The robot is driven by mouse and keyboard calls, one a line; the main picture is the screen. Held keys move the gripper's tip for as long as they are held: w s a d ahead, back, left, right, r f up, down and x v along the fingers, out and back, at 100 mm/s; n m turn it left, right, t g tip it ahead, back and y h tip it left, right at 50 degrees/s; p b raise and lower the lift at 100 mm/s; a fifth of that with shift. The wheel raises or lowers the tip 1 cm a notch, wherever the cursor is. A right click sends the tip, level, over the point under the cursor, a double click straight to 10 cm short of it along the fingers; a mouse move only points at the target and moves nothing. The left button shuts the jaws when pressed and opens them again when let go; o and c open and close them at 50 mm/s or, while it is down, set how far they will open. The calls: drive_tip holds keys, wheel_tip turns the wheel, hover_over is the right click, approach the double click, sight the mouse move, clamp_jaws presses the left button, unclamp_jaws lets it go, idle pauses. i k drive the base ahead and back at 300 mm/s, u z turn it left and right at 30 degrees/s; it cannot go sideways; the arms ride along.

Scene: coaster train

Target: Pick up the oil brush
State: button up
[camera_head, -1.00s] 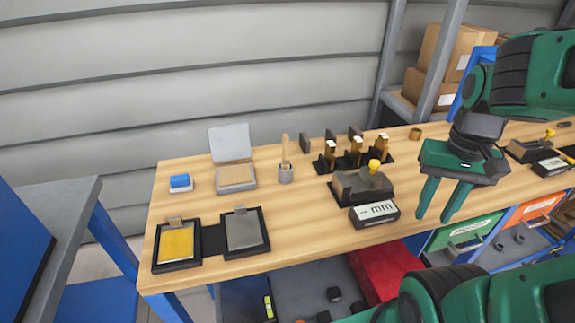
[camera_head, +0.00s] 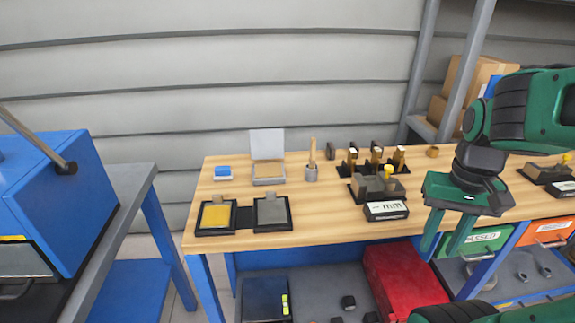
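What looks like the oil brush (camera_head: 312,154) is a light wooden handle standing upright in a small grey cup (camera_head: 311,174) near the back of the wooden workbench (camera_head: 335,222). Its bristles are hidden in the cup. My green gripper (camera_head: 442,246) is at the right, in front of the bench's front edge as seen in the picture. Its two fingers point down and are apart, with nothing between them. It is well to the right of the brush and not touching it.
Left of the cup are an open grey box (camera_head: 268,172) and a blue block (camera_head: 222,171). Yellow and grey pads (camera_head: 216,216) lie in front. A dark fixture (camera_head: 376,188) and a display (camera_head: 386,211) stand to the right. A blue cabinet (camera_head: 50,200) is at the far left.

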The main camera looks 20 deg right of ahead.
sight(311, 167)
drive_tip(key=u, duration=2.65)
drive_tip(key=i, duration=0.35)
drive_tip(key=z, duration=3.1)
drive_tip(key=i, duration=0.5)
drive_tip(key=u, duration=0.1)
